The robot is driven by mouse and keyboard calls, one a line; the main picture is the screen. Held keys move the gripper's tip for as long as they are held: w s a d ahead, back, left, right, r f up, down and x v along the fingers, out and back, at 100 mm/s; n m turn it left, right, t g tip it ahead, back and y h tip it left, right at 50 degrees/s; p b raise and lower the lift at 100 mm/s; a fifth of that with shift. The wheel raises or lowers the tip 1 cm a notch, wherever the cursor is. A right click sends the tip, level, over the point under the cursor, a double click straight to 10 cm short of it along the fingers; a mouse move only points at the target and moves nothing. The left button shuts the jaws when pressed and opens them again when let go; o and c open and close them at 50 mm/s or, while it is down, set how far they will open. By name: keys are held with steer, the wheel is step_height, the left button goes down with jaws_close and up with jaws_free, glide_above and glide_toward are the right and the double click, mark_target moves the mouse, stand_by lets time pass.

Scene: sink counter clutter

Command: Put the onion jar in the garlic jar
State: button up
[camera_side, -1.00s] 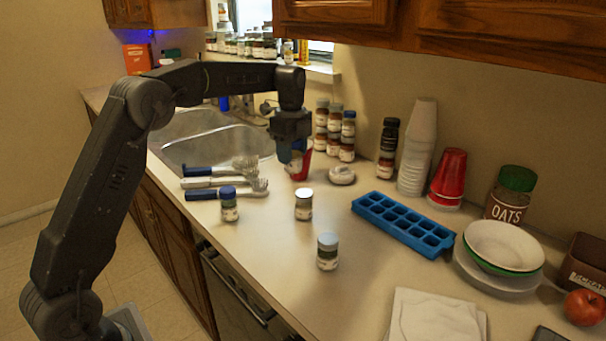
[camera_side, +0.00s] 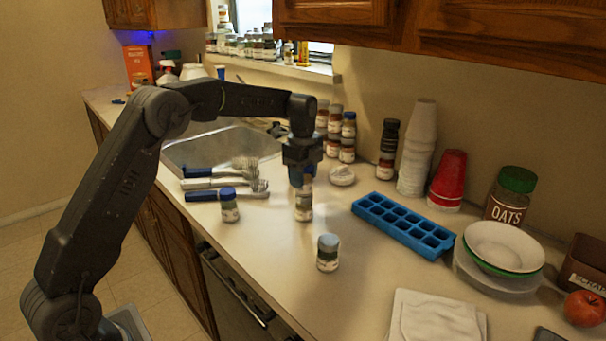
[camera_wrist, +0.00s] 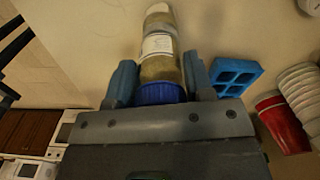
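My gripper (camera_side: 303,183) points down over the counter. In the side view this jar is mostly hidden by the fingers. Directly below it stands a middle spice jar (camera_side: 303,208) on the counter, lined up with the held jar. I cannot tell if the two touch. Labels are too small to read, so I cannot tell onion from garlic.
A blue ice tray (camera_side: 404,226) lies right of the jars. Brushes (camera_side: 218,183) lie left, by the sink (camera_side: 222,147). Stacked jars (camera_side: 334,130), foam cups (camera_side: 417,148) and red cups (camera_side: 448,180) stand at the back. Bowls (camera_side: 500,258) and a cloth (camera_side: 437,317) are at right.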

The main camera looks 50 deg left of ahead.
steer(key=o, duration=0.5)
steer(key=shift+c, duration=0.2)
step_height(320, 180, up, 12)
steer(key=shift+r, duration=0.25)
steer(key=s+d+r+n+t, duration=0.2)
steer(key=s+d+r+n, duration=0.15)
steer(key=s, duration=0.45)
steer(key=s+d+r+n+t, duration=0.1)
steer(key=s+d+r+n, duration=0.1)
steer(key=s+d+n, duration=0.45)
steer(key=s+d+f+n+t, duration=0.1)
steer(key=s+f+n, duration=0.2)
steer(key=s, duration=0.6)
steer(key=s+d+f+n+t, duration=0.1)
steer(key=s+f+n, duration=0.1)
steer(key=s+f, duration=0.5)
steer(key=s, duration=0.3)
steer(key=shift+f+n+t, duration=0.2)
steer(key=shift+n+t, duration=0.1)
steer(key=shift+n, duration=0.1)
